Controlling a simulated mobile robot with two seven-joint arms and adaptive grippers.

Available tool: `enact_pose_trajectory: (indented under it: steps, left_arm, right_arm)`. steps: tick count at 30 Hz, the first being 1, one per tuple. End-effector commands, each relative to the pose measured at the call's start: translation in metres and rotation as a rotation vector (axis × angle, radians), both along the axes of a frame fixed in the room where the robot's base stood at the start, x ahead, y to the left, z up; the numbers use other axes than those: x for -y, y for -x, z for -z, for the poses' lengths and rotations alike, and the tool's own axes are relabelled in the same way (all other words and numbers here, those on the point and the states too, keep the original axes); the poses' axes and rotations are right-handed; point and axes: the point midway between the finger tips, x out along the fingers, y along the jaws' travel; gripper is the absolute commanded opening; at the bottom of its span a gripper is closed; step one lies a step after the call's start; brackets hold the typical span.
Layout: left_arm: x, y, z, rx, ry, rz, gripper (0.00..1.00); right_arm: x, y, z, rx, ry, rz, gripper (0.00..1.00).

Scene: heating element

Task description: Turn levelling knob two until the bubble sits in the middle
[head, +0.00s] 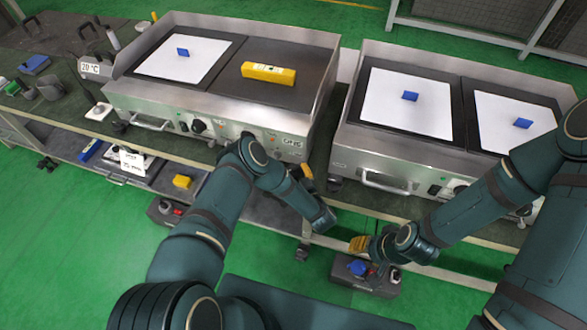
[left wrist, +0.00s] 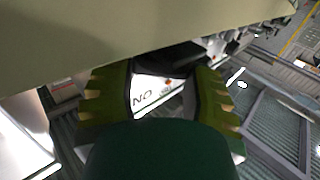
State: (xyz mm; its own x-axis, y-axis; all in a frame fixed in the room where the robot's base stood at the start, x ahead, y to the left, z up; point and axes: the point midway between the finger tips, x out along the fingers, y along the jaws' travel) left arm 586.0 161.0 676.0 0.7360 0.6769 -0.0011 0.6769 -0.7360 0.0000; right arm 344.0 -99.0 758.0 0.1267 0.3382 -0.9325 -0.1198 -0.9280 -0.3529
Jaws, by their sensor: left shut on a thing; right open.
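A yellow spirit level (head: 268,73) lies on the right dark plate of the left griddle (head: 215,113). Its bubble is too small to read in the head view. My left gripper (head: 304,172) is at the front right lower corner of that griddle, mostly behind my own arm. In the left wrist view, its yellow-green fingers are shut on a dark knob (left wrist: 165,69) beneath a pale overhanging surface; the knob is largely hidden and its number cannot be read. My right gripper (head: 360,244) is open and empty, low in front of the bench, clear of the griddles.
A second griddle (head: 400,142) stands to the right, with white sheets and blue blocks on it. A white sheet (head: 183,58) with a blue block (head: 183,52) lies on the left griddle. A yellow block (head: 182,181) is on the lower shelf.

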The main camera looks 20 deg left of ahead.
Motion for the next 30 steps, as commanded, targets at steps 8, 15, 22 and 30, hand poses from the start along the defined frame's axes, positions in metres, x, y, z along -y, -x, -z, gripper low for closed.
enact_pose_trajectory:
  steps: [8,15,22,30]
  left_arm:
    - [-0.0007,-0.001,-0.0003,0.004,-0.001,-0.01,0.18]
    - [-0.0009,-0.001,-0.0003,0.004,-0.001,-0.009,0.7]
    - [-0.0005,-0.0006,-0.0001,0.002,-0.001,-0.008,0.87]
    - [0.0042,0.0023,0.0004,-0.001,-0.001,-0.004,0.87]
  right_arm:
    - [-0.0001,0.0008,-0.0021,-0.002,0.0,-0.001,0.47]
    - [0.0,0.0008,-0.0019,-0.002,0.0,-0.001,0.47]
    - [-0.0001,0.0007,-0.002,-0.002,0.0,-0.001,0.47]
    - [-0.0001,0.0007,-0.0021,-0.002,0.0,-0.001,0.47]
